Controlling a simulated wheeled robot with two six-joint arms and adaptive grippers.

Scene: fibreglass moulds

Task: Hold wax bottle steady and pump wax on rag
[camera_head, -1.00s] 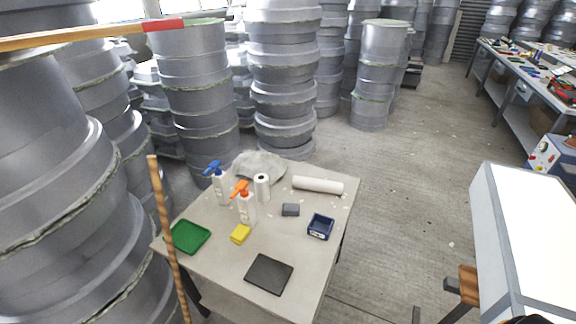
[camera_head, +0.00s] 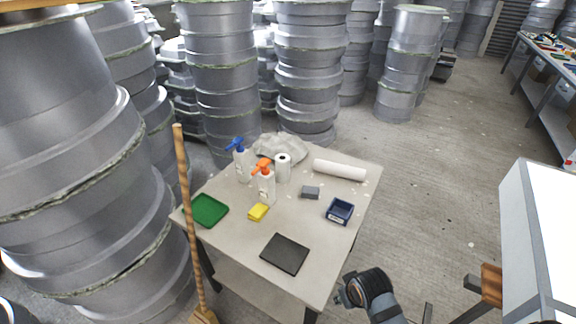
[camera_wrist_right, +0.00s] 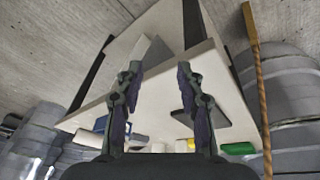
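A white bottle with an orange pump head (camera_head: 265,187) stands upright on the table (camera_head: 238,240). A similar bottle with a blue pump head (camera_head: 242,164) stands behind it to the left. I cannot tell from labels which holds wax. A crumpled grey-white cloth (camera_head: 280,146), perhaps the rag, lies at the table's back edge behind the bottles. My right gripper (camera_head: 347,292) is beside the table's front right edge, away from the bottles. The right wrist view shows its fingers (camera_wrist_right: 160,70) apart with nothing between them. My left gripper is not in view.
The table also holds a white roll (camera_head: 283,167), a long white roll (camera_head: 339,170), a grey block (camera_head: 311,192), a blue bin (camera_head: 340,211), a yellow sponge (camera_head: 258,212), a green tray (camera_head: 208,209) and a black pad (camera_head: 285,254). A broom (camera_head: 186,210) stands at the left.

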